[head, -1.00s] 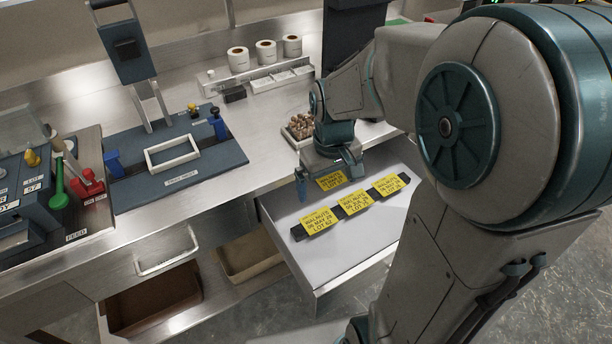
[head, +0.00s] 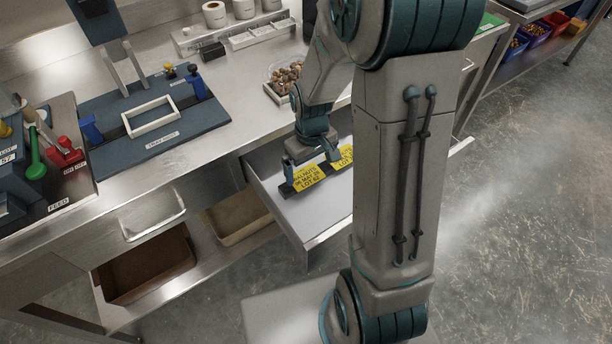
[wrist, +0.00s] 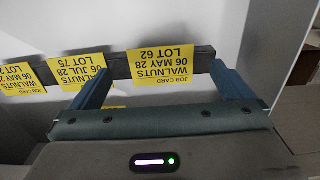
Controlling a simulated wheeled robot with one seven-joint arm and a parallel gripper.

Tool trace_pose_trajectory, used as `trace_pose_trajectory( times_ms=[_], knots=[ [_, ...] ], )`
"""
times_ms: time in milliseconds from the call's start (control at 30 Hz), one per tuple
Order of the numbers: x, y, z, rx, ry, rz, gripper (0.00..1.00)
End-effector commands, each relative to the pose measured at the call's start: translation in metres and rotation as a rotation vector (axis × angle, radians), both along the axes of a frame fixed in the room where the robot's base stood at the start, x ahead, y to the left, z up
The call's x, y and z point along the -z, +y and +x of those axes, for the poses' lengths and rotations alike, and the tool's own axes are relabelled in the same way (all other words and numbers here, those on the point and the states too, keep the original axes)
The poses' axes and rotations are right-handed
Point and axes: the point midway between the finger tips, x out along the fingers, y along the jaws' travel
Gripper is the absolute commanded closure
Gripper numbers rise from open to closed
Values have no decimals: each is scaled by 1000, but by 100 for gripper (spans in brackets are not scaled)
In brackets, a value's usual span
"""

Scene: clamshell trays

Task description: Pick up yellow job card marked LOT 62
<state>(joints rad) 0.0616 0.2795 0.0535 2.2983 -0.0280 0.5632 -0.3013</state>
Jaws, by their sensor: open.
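The yellow job card marked LOT 62 (head: 309,179) stands on a dark holder bar in the open drawer. It also shows in the wrist view (wrist: 160,65), where its print reads upside down: walnuts, 06 May 28. My gripper (head: 312,165) is open over this card. In the wrist view the two blue fingers (wrist: 158,74) are to either side of the card, with gaps visible between them and it. A yellow card marked LOT 75 (wrist: 76,69) stands to the left, outside the left finger. Another yellow card (wrist: 20,80) is farther left, its lot number partly cut off.
The open drawer (head: 300,215) has bare floor in front of the bar. Part of another yellow card (wrist: 113,98) shows behind the gripper body. A tray of walnuts (head: 284,80) sits on the counter above. My arm hides the drawer's right side in the head view.

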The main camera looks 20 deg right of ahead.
Motion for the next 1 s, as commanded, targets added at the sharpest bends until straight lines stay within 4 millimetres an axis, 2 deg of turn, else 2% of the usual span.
trace_pose_trajectory(
  times_ms=[100,300,833,967,1000],
  knots=[
    [22,0,-5,0,7,0,0],
    [39,0,-4,0,2,0,0],
    [42,0,-3,1,1,0,0],
    [41,0,-3,1,1,1,36],
    [41,0,-3,1,1,1,40]
  ],
)
